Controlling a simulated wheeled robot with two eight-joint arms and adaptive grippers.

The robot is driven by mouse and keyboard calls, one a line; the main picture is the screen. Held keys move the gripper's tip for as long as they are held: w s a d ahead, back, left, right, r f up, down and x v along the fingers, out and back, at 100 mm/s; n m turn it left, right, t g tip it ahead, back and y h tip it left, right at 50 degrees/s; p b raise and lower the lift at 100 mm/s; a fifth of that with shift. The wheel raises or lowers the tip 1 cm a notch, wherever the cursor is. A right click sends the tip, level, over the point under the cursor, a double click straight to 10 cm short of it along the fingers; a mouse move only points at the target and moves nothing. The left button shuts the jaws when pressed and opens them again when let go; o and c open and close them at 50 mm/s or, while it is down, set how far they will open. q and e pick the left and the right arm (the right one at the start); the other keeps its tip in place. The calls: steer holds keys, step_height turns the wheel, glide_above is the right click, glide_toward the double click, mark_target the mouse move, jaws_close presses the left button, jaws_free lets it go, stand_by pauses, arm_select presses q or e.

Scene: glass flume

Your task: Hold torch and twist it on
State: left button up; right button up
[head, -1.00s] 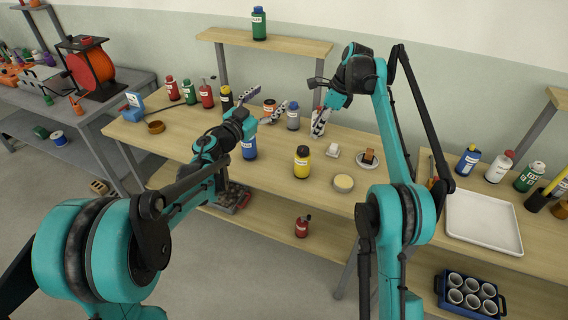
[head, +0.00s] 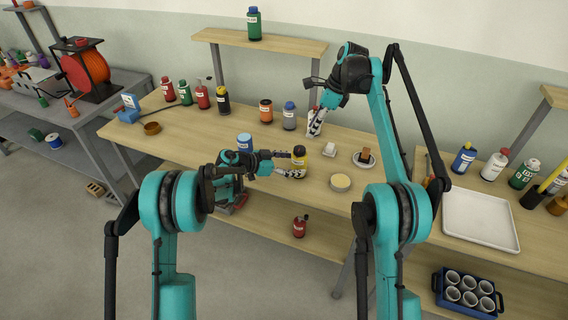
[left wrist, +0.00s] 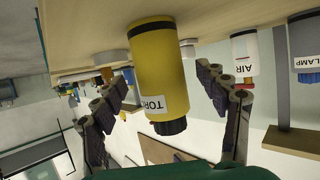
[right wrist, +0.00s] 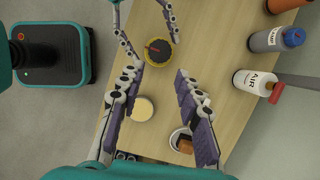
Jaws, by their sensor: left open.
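The torch (head: 299,156) is a yellow cylinder with a black cap, standing upright on the wooden bench. In the left wrist view the torch (left wrist: 157,70) appears upside down with its label partly readable. My left gripper (head: 291,165) is open, its fingers on either side of the torch, with gaps visible in the left wrist view. My right gripper (head: 316,122) is open and empty, held above the bench behind and right of the torch. In the right wrist view the torch's dark top (right wrist: 158,52) lies beyond the open right fingertips, with left fingers beside it.
A blue bottle (head: 245,144) stands left of the torch. A round cream container (head: 340,182) is at its front right, a small white block (head: 329,150) behind. A white AIR bottle (right wrist: 252,82) and a grey LAMP bottle (head: 289,117) stand farther back. A plate (head: 362,160) is right.

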mark_target(300, 148)
arm_select(q)
steer(key=shift+x, duration=1.35)
steer(key=shift+r, duration=0.1)
steer(key=c, duration=1.4)
steer(key=shift+o, duration=0.2)
arm_select(e)
steer(key=o, duration=0.3)
steer(key=shift+o, duration=0.2)
steer(key=a+n+h, duration=0.1)
steer(key=n, duration=0.2)
steer(key=a+f+n+t+h, duration=0.1)
steer(key=n, duration=0.3)
steer(key=a+f+n+h, duration=0.1)
steer(key=n, duration=0.3)
steer(key=shift+a+h, duration=0.1)
steer(key=shift+h, duration=0.2)
steer(key=n, duration=0.2)
steer(key=a+n+t+h, duration=0.1)
steer(key=n, duration=0.2)
steer(key=shift+w+f, duration=0.15)
steer(key=shift+f, duration=0.05)
steer(key=shift+s+x, duration=0.25)
steer(key=shift+x, duration=0.85)
steer(key=shift+s+x, duration=0.25)
steer(key=shift+x, duration=0.85)
steer(key=shift+s+x, duration=0.25)
steer(key=shift+x, duration=0.85)
